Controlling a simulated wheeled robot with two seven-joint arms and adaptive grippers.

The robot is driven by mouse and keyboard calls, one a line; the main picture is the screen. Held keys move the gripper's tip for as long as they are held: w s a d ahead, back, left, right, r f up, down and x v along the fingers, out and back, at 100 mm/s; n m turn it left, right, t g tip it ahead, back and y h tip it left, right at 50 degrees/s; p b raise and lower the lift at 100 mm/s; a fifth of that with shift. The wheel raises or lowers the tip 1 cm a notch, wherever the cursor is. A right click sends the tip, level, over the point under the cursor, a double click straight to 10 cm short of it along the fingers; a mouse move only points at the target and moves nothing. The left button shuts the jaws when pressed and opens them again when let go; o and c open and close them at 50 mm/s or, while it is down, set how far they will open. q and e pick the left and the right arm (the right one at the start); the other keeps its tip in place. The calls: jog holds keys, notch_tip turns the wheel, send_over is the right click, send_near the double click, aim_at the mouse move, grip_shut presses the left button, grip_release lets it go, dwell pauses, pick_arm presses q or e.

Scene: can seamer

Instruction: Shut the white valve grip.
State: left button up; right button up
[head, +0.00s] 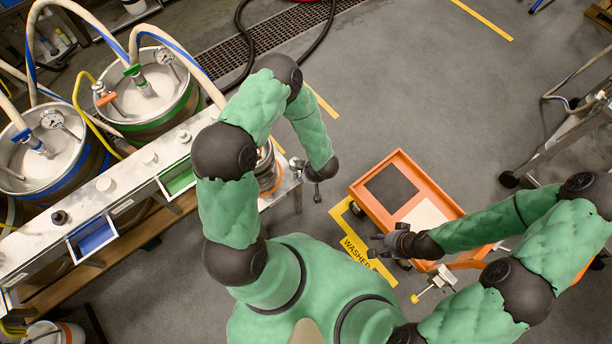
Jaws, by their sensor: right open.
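No part in the head view shows clearly as a white valve grip. My right gripper (372,246) is open and empty, over the floor at the left edge of the orange cart.
Steel kegs (153,88) with hoses and gauges stand behind the bench (40,243). Green (178,178) and blue (92,236) trays sit on its front. The orange cart (402,160) stands at right, beside yellow floor marking. Open floor lies beyond it.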

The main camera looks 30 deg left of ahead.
pick_arm(q)
jog(key=shift+w+a+f, duration=0.15)
jog(key=shift+a+f, duration=0.15)
jog(key=shift+f, duration=0.35)
grip_shut()
